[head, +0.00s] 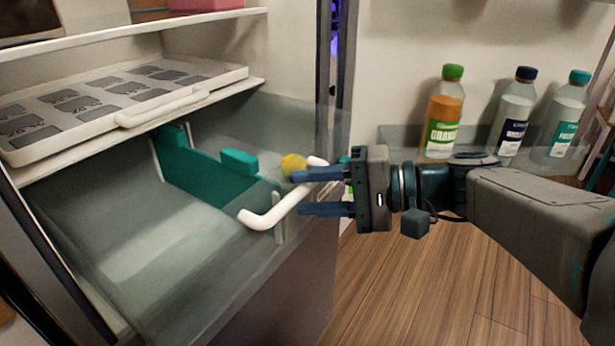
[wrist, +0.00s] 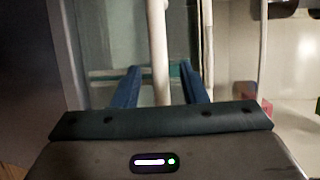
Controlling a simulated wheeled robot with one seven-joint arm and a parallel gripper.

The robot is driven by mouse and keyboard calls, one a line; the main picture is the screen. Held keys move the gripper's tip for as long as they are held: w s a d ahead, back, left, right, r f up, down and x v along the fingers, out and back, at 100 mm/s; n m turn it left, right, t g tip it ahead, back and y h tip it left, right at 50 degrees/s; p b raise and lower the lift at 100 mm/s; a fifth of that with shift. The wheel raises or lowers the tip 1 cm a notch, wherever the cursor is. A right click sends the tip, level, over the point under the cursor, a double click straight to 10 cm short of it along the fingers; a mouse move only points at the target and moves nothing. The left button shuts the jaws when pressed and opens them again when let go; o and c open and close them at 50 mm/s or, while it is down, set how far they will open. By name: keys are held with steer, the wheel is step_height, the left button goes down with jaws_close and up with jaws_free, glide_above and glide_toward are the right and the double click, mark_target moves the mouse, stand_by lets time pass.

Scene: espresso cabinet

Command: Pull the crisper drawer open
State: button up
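The clear crisper drawer (head: 130,255) sits low in the fridge, under the shelves. Its white bar handle (head: 260,217) is on the front. A teal divider (head: 190,172) and a yellow round item (head: 293,164) show through the clear plastic. My gripper (head: 300,192) is at the handle's right part, its blue fingers pointing left, one above the other. In the wrist view the handle bar (wrist: 158,45) runs between the two fingers (wrist: 160,80). Gaps show on both sides of the bar, so the gripper is open around it and not clamped.
A white tray (head: 60,133) with dark labels and its own handle lies on the shelf above. The open fridge door at right holds an orange bottle (head: 444,112) and two pale bottles in a clear bin. Wooden floor (head: 420,285) is clear below my arm.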

steer(key=p+v, duration=0.2)
steer(key=v, duration=1.1)
steer(key=shift+d+p, duration=0.4)
steer(key=shift+s+r, duration=0.1)
steer(key=s+a+r+g+h+p, duration=0.35)
steer(key=h+p, duration=0.45)
steer(key=p, duration=0.9)
step_height(320, 180, up, 8)
steer(key=w+n+t+h+p, duration=0.1)
steer(key=n+t+h+p, duration=0.1)
steer(key=h+p, duration=0.5)
steer(key=d+n+p, duration=0.1)
steer(key=p, duration=0.4)
steer(key=shift+w+f+n+p, duration=0.2)
steer(key=shift+w+n+p, duration=0.1)
steer(key=shift+w, duration=0.1)
